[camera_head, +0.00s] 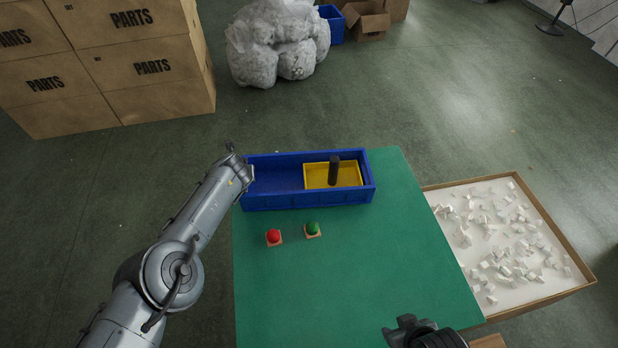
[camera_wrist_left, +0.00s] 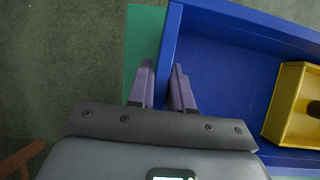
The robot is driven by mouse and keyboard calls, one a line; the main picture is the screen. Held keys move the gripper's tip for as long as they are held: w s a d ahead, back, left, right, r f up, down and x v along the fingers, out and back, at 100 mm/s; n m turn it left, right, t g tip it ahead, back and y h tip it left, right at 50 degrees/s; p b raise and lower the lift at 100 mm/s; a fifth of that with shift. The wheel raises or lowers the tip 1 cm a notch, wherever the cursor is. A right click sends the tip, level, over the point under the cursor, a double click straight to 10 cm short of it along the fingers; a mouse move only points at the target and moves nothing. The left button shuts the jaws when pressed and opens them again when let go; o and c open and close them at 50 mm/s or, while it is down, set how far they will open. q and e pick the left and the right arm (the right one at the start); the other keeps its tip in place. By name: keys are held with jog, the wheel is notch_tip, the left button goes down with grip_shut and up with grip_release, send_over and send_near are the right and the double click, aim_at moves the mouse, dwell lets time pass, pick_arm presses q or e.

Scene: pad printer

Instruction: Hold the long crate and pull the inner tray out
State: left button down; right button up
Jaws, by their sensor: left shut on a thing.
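The long blue crate (camera_head: 305,199) lies across the far end of the green table. Its yellow inner tray (camera_head: 316,174) sits inside toward the right end, with a dark upright post-like handle (camera_head: 334,171) on it. My left gripper (camera_head: 248,174) is at the crate's left end. In the left wrist view my left gripper (camera_wrist_left: 163,76) has one finger on each side of the crate's end wall (camera_wrist_left: 168,45) and is shut on it. The yellow tray (camera_wrist_left: 287,104) shows at that view's right edge. My right gripper (camera_head: 408,328) is near the table's front right, apart from the crate; its finger opening is unclear.
A red button (camera_head: 273,236) and a green button (camera_head: 312,229) stand on the green table (camera_head: 350,270) in front of the crate. A shallow box of white pieces (camera_head: 515,240) is to the right. The table's middle and front are clear.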

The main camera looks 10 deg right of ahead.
jog(key=shift+d+f, duration=0.1)
jog(key=shift+d, duration=0.05)
jog(key=shift+f+b, duration=0.2)
jog(key=shift+b, duration=0.1)
dwell(0.7)
dwell(0.8)
